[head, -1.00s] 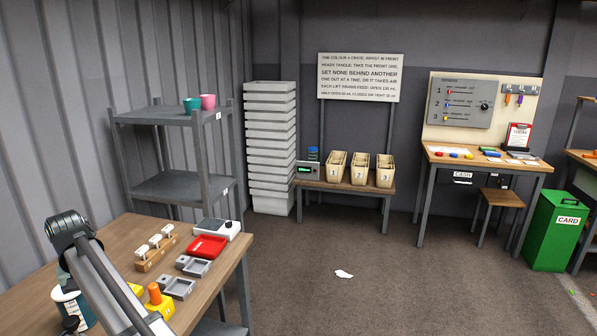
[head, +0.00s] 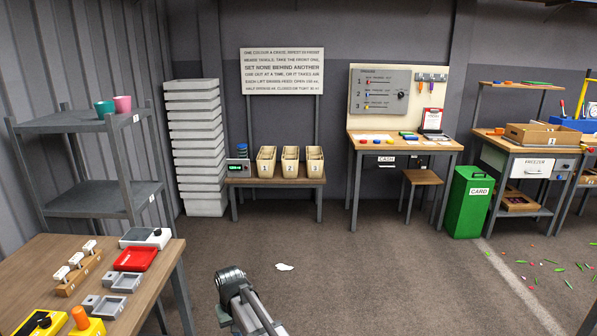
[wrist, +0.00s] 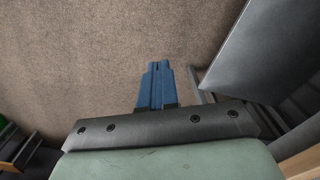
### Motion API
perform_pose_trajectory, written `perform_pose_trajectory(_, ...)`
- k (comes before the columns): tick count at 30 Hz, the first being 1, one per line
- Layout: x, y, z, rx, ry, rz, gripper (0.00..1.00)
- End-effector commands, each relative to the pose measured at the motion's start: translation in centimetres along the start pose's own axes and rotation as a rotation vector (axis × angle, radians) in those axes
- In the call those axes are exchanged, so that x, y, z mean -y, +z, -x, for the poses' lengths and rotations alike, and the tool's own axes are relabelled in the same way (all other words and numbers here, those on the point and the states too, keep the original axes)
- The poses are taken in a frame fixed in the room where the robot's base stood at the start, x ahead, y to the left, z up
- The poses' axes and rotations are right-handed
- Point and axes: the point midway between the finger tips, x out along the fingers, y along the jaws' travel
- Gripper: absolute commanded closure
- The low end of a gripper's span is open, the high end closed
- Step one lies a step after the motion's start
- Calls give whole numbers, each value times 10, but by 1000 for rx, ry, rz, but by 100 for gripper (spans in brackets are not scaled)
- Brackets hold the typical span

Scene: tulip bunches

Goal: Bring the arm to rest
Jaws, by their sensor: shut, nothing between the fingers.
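My gripper (wrist: 156,84) shows in the wrist view as two blue fingers pressed together, with nothing between them. Brown-grey floor (wrist: 110,40) lies beyond the fingertips. In the head view, part of my arm (head: 240,300) rises at the bottom middle, to the right of the near workbench. The gripper itself is not clearly visible there. No tulips are in my grasp.
The near workbench (head: 150,290) holds a red tray (head: 135,258), grey trays and a yellow device with an orange knob. Crates (head: 266,162) numbered 1 to 3 stand on a low bench behind. A green bin (head: 466,203) stands right. Middle floor is mostly clear, with white scrap (head: 284,267).

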Motion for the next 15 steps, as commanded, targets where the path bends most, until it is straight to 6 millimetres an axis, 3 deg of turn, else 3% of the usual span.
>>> perform_pose_trajectory(1, -26, 16, -10, 3, 0, -32, 100)
perform_pose_trajectory(6, -95, 54, -38, 2, 0, -121, 100)
perform_pose_trajectory(15, -195, 138, -78, 2, 1, -279, 100)
